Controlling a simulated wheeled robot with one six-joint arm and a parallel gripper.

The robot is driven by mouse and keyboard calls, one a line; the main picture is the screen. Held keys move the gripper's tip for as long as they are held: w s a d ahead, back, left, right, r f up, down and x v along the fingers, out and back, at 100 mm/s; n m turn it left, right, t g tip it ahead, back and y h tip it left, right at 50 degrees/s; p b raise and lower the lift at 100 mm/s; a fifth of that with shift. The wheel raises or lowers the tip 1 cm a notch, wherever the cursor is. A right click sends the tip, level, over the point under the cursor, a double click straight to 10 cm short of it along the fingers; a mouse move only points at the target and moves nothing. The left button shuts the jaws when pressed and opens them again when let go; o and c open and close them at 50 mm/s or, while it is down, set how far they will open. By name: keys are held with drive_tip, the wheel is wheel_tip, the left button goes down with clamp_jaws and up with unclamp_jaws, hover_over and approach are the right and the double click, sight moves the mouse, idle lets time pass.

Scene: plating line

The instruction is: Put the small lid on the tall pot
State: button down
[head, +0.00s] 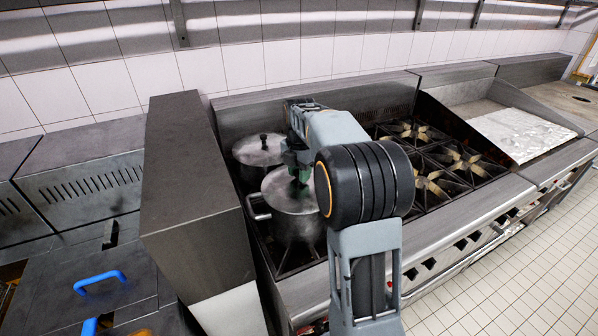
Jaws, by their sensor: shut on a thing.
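A tall steel pot (293,228) with a side handle at its left stands on the front left of the stove. A small round steel lid (283,194) lies over its mouth, looking level. From this angle I cannot tell whether the lid rests on the rim or hangs just above it. My gripper (299,178) points down at the lid's middle and is shut on the lid's knob, which the fingers hide. My arm covers the right side of the lid and the pot.
A second steel pot (258,150) with a black-knobbed lid stands close behind. A tall steel block (186,190) rises at the left. Open burners (440,160) lie free at the right, then a flat griddle (520,132). A tiled wall (300,55) is behind.

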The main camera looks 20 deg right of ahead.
drive_tip(key=shift+c, duration=1.3)
unclamp_jaws()
drive_tip(key=shift+r, duration=0.2)
drive_tip(key=shift+r+p, duration=3.05)
drive_tip(key=shift+r, duration=0.8)
